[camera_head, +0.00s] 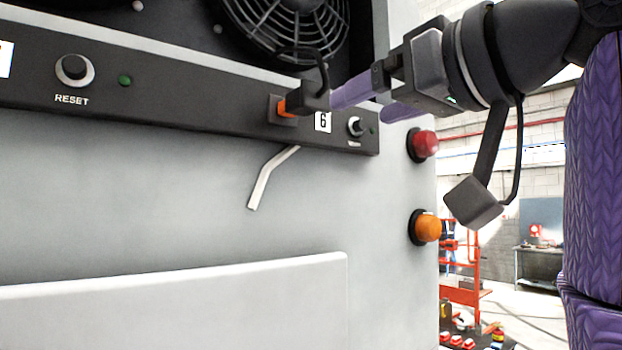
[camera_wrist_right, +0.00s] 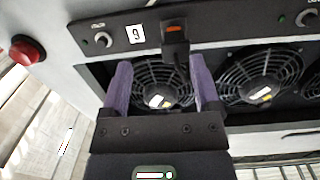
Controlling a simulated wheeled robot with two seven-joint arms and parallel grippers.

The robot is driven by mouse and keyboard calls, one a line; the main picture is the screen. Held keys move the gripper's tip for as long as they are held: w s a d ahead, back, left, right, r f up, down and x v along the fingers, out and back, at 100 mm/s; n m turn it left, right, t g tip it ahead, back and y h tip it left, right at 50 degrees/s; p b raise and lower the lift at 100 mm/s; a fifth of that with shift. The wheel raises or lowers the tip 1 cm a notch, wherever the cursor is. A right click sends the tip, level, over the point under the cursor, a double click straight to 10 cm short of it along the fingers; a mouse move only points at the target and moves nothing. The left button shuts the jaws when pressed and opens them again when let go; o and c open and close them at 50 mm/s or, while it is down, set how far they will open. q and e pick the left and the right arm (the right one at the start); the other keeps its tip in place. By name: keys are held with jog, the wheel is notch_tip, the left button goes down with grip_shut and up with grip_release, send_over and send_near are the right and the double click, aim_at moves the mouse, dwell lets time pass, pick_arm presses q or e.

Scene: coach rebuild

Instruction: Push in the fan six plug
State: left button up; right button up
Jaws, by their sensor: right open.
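The fan six plug (camera_head: 316,97) is a black block with a cable curving up from it, at the right end of the black panel beside the "6" label (camera_head: 322,122). An orange part (camera_head: 288,106) shows between the plug and its socket (camera_head: 276,108). My right gripper (camera_head: 360,104) is open, its purple fingers pointing at the panel. One fingertip overlaps the plug's edge in the head view; I cannot tell if they touch. In the right wrist view the plug (camera_wrist_right: 175,46) is just beyond the fingertips, nearer the right finger. My left gripper is not in view.
A knob (camera_head: 356,127) is right of the label. A bent metal lever (camera_head: 270,178) hangs below the panel. Red (camera_head: 424,145) and amber (camera_head: 427,227) lamps stick out at the cabinet's right edge. Fan grilles (camera_head: 290,25) are above the panel.

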aim_at(317, 89)
jog(key=shift+n+y, duration=0.3)
jog(key=w+a+r+p, duration=0.1)
jog(key=a, duration=0.1)
jog(key=w+a+r+p, duration=0.1)
jog(key=w+p, duration=0.1)
jog(key=w+a+r+p, duration=0.1)
jog(key=w+a+p, duration=0.1)
jog(key=shift+a, duration=0.35)
jog(key=shift+w+a+f, duration=0.15)
jog(key=shift+w, duration=0.15)
grip_shut()
